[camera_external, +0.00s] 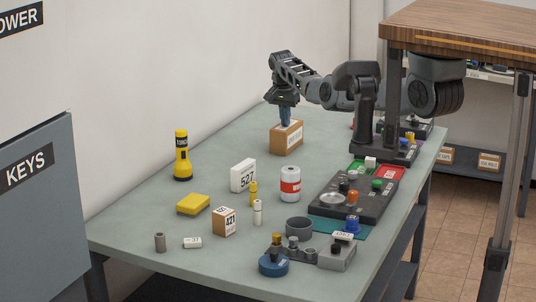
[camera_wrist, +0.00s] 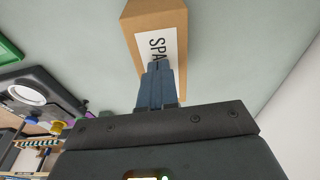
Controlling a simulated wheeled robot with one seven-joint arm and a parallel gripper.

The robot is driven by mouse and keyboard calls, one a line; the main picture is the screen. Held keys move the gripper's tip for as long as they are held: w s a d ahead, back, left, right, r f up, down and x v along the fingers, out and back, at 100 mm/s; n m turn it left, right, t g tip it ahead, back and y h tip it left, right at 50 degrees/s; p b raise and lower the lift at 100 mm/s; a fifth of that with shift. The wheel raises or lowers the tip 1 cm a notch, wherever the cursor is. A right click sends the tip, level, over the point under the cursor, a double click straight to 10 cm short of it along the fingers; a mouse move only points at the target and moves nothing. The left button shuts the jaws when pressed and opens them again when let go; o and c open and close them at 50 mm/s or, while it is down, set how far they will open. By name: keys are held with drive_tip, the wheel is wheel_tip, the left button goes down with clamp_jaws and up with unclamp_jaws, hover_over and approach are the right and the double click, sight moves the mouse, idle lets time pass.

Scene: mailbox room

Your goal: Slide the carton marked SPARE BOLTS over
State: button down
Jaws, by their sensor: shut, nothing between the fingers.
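A brown cardboard carton (camera_external: 279,143) stands upright on the grey-green table, towards its far end near the wall. In the wrist view the carton (camera_wrist: 174,15) has a white label on which "SPA" can be read; the rest is covered by my fingers. My gripper (camera_external: 285,122) points down at the carton, its blue fingers shut with nothing between them. In the wrist view my gripper (camera_wrist: 158,66) overlaps the label side of the carton. Whether the fingertips touch the carton cannot be told.
A black control panel (camera_external: 340,207) with coloured knobs lies right of the carton. A red-and-white can (camera_external: 290,184), a white box marked 527 (camera_external: 243,175) and a yellow flashlight (camera_external: 182,156) stand nearer the camera. The table around the carton is clear.

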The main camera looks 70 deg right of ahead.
sight(283, 129)
drive_tip(key=a+p, duration=0.2)
drive_tip(key=p, duration=0.1)
drive_tip(key=a+p, duration=0.1)
drive_tip(key=shift+s+a+f, duration=0.2)
drive_tip(key=shift+a+f, duration=0.1)
drive_tip(key=shift+a, duration=0.05)
drive_tip(key=a+p, duration=1)
drive_tip(key=a, duration=0.4)
drive_tip(key=shift+s+a+f, duration=0.15)
drive_tip(key=shift+a+f, duration=0.15)
drive_tip(key=shift+f, duration=0.05)
drive_tip(key=a, duration=0.4)
drive_tip(key=a+r+b, duration=0.1)
drive_tip(key=a, duration=0.3)
drive_tip(key=a+r, duration=0.1)
drive_tip(key=a, duration=0.2)
drive_tip(key=shift+a+b, duration=0.4)
drive_tip(key=shift+w, duration=0.2)
